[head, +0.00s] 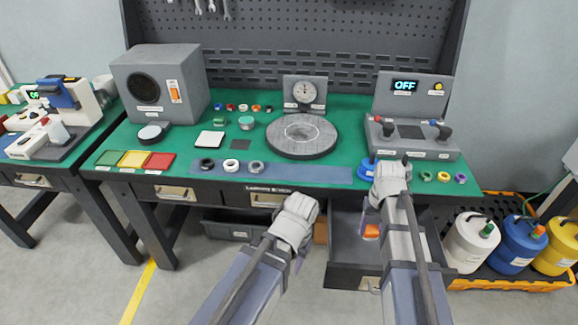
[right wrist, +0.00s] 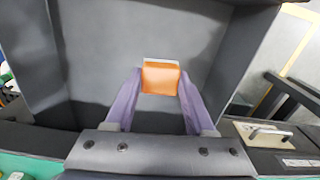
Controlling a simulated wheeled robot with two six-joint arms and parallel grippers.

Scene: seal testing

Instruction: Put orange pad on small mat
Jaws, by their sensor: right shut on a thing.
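The orange pad (right wrist: 160,78) is between the two purple fingers of my right gripper (right wrist: 160,75), which is shut on it. In the head view, the orange pad (head: 371,232) shows low over the open drawer, partly hidden by my right arm. A small dark square mat (head: 240,145) lies flat on the green bench top, left of the round grey plate. Nothing is seen on it.
The open drawer (head: 343,252) has raised grey walls. The round plate (head: 302,136) with a dial gauge, a white square (head: 209,140), several coloured rings and a long blue-grey strip (head: 310,174) occupy the bench. A grey control box (head: 412,125) stands at right.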

